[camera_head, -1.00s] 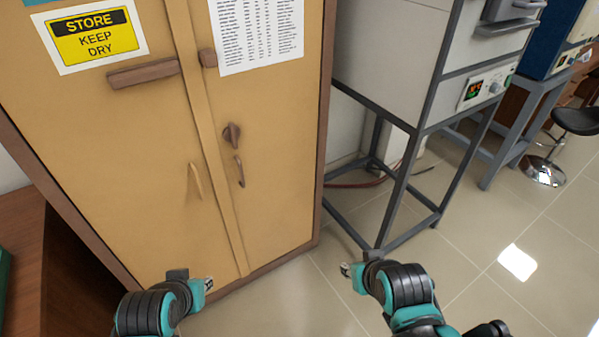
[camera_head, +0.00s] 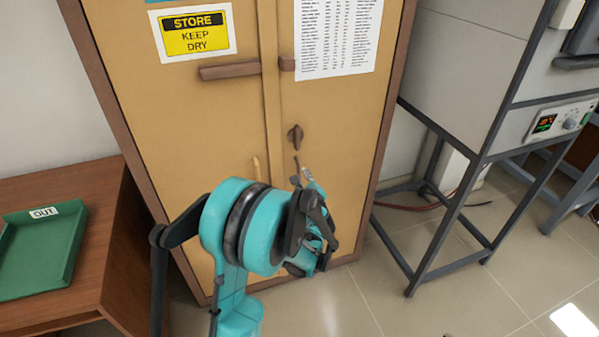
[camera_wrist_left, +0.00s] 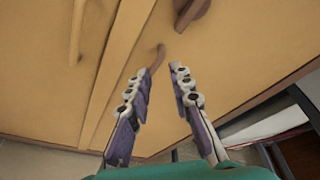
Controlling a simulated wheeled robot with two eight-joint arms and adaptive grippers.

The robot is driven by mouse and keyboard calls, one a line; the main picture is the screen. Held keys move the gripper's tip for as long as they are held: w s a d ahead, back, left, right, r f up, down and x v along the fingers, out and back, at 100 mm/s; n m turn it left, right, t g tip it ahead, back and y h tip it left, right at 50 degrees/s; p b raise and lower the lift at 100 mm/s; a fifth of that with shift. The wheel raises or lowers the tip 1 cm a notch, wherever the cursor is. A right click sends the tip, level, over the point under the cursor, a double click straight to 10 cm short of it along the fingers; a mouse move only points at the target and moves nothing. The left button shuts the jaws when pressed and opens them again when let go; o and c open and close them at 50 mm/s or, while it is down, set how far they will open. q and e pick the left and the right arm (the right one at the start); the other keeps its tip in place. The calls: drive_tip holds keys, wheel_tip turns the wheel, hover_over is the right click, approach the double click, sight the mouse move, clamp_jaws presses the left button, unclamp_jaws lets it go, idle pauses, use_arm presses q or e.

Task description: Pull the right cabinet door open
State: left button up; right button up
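The right cabinet door (camera_head: 345,130) is shut on the tan cabinet. It bears a dark knob (camera_head: 295,137), also in the left wrist view (camera_wrist_left: 191,12), and below it a small curved handle (camera_wrist_left: 157,58). In the head view the handle (camera_head: 297,164) is mostly hidden by my gripper. My left gripper (camera_head: 304,179) is in front of this door at handle height. In the left wrist view its two fingers (camera_wrist_left: 162,74) are apart, with the handle just beyond the gap between the tips. I cannot tell whether they touch it. My right gripper is out of view.
The left door (camera_head: 190,120) is shut and has its own handle (camera_wrist_left: 77,30). A metal stand (camera_head: 440,210) with a furnace is right of the cabinet. A wooden table (camera_head: 95,230) with a green tray (camera_head: 20,290) is at left. The floor in front is clear.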

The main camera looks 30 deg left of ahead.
sight(299, 173)
use_arm(q)
drive_tip(key=w+a+f+m+t+p, duration=0.1)
drive_tip(key=w+f+m, duration=0.1)
drive_tip(key=m, duration=0.1)
drive_tip(key=w+a+f+m+p, duration=0.1)
drive_tip(key=w+a+f+m, duration=0.1)
drive_tip(key=f+m, duration=0.1)
drive_tip(key=w+a+f+m+t+y+p, duration=0.1)
drive_tip(key=w+f+m+p, duration=0.1)
drive_tip(key=m, duration=0.1)
drive_tip(key=shift+a+f+t, duration=0.15)
drive_tip(key=shift+t, duration=0.15)
drive_tip(key=x, duration=0.2)
drive_tip(key=b+x, duration=0.1)
drive_tip(key=shift+w+a+f+b, duration=0.25)
drive_tip(key=shift+w+b, duration=0.05)
drive_tip(key=shift+w+a+r, duration=0.1)
drive_tip(key=shift+w+a, duration=0.2)
drive_tip(key=shift+w, duration=0.05)
clamp_jaws()
